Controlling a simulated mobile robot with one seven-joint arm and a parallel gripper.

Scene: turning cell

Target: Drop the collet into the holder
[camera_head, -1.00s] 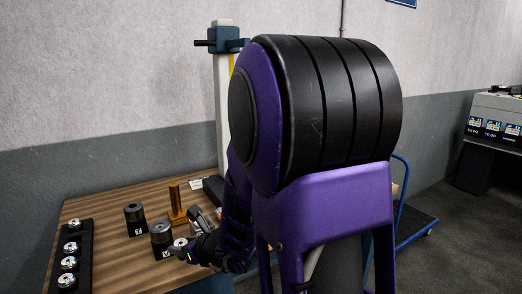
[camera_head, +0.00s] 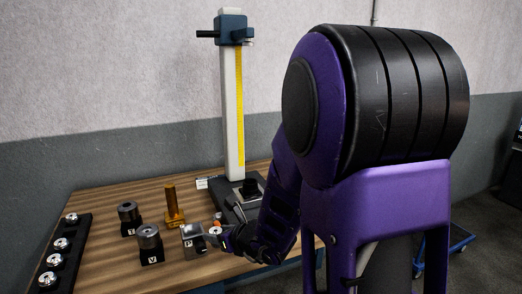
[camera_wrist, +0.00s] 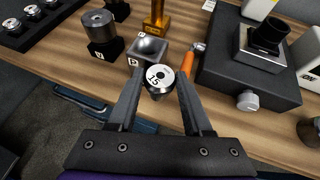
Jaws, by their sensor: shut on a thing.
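The collet (camera_wrist: 159,77) is a round silver piece with a flat numbered face and a dark centre hole. My gripper (camera_wrist: 160,88) is shut on it, one finger on each side. In the head view my gripper (camera_head: 213,233) is low over the table, partly hidden by my arm. A grey block with a square funnel-like recess (camera_wrist: 148,47), which looks like the holder, stands just beyond the collet; it also shows in the head view (camera_head: 193,238). The collet appears in front of and slightly overlapping its near edge. I cannot tell whether they touch.
Two dark blocks with round tops, near (camera_head: 150,246) and far (camera_head: 129,216), stand left of the holder. A brass post (camera_head: 173,205) is behind it. A black rack (camera_head: 65,248) bears several collets. A tall gauge stand (camera_head: 232,110) and an orange-handled tool (camera_wrist: 187,62) are close by.

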